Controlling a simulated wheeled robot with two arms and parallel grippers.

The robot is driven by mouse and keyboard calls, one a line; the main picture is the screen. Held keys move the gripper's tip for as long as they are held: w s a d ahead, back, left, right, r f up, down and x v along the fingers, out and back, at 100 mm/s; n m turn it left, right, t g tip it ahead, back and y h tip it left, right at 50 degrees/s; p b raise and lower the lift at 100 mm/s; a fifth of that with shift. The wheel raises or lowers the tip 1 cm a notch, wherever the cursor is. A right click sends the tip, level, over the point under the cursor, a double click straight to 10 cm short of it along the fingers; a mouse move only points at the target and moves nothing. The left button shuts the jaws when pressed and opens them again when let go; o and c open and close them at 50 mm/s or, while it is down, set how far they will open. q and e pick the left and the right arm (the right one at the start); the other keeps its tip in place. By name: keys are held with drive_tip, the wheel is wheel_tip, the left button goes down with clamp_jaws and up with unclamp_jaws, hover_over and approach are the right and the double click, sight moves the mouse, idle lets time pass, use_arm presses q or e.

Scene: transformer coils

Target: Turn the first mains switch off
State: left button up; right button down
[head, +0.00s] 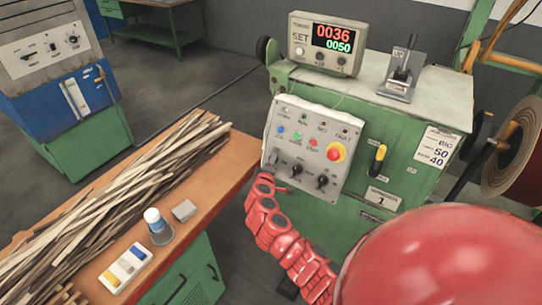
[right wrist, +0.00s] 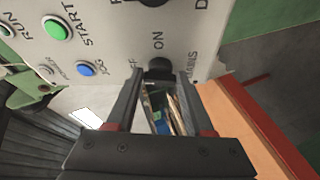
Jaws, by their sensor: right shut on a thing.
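The mains switch (right wrist: 159,66) is a dark rotary knob on the grey control panel (right wrist: 205,30), with ON printed above it, OFF partly visible beside it and MAINS at the side. My right gripper (right wrist: 158,80) is shut on this knob, one dark finger on each side. The fingers hide part of the knob, so I cannot tell which way it points. In the head view, the control panel (head: 345,125) is on the green machine's front, and my red right arm reaches its lower left corner, covering that area. My left gripper is not in view.
The panel also carries two black knobs (head: 322,181), a red emergency stop (head: 336,152) and coloured buttons. A counter display (head: 328,43) stands on the green machine (head: 385,165). An orange bench (head: 190,215) with wooden strips stands close on the left.

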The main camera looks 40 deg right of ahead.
drive_tip(key=shift+r+n+y+p, duration=0.1)
drive_tip(key=shift+n+y+p, duration=0.3)
drive_tip(key=shift+n+p, duration=0.55)
drive_tip(key=shift+c, duration=1.4)
unclamp_jaws()
drive_tip(key=b+v, duration=0.3)
drive_tip(key=v, duration=1.4)
drive_tip(key=shift+a+r, duration=0.2)
